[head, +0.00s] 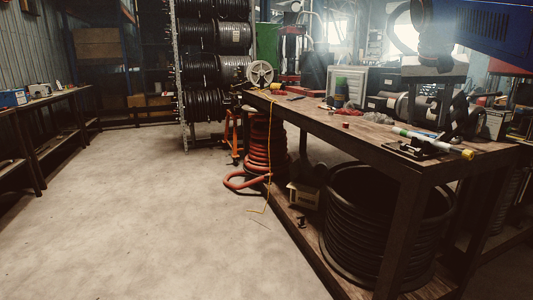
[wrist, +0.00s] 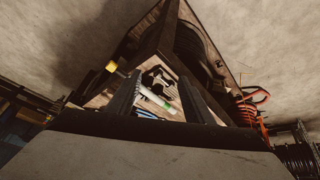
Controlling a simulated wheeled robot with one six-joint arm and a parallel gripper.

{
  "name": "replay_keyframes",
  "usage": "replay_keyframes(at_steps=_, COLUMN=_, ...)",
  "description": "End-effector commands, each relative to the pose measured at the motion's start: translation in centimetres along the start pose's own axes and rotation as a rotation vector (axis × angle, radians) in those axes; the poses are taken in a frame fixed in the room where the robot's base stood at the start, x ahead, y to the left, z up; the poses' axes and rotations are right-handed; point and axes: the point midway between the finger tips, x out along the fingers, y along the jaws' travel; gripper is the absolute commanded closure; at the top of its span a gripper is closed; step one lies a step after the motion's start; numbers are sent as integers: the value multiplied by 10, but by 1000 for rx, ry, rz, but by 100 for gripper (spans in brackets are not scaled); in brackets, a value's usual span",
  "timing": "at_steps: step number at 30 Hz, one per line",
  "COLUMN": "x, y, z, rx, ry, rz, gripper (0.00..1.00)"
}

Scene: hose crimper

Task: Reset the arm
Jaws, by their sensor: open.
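My gripper (wrist: 160,82) shows in the wrist view, with two dark fingers apart and nothing held between them. The workbench (wrist: 148,50) lies beyond the fingers and looks tilted in that view. Between the fingers I see a pale tube with a yellow end (wrist: 153,97) on the bench top. In the head view the tube (head: 430,141) rests on a dark holder near the bench's front right.
The wooden workbench (head: 400,165) fills the right side, cluttered with tools. A coiled black hose (head: 365,225) sits on its lower shelf. A red hose coil (head: 262,150) stands beside it. Reel racks (head: 215,70) stand behind. The concrete floor (head: 140,210) at left is clear.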

Motion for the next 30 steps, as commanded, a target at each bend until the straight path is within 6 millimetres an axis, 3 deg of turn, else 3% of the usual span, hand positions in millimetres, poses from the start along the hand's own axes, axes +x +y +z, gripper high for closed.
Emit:
replay_keyframes(at_steps=1, x=5, y=0, z=23, rx=-29, ry=-3, rz=-16, gripper=53)
replay_keyframes(at_steps=11, x=58, y=-5, z=163, rx=-212, ry=-18, rz=-128, gripper=53)
replay_keyframes(at_steps=21, x=133, y=-1, z=318, rx=-367, ry=-24, rz=-238, gripper=53)
replay_keyframes(at_steps=27, x=172, y=3, z=385, rx=-423, ry=-23, rz=-282, gripper=53)
replay_keyframes(at_steps=30, x=182, y=4, z=402, rx=-437, ry=-23, rz=-292, gripper=53)
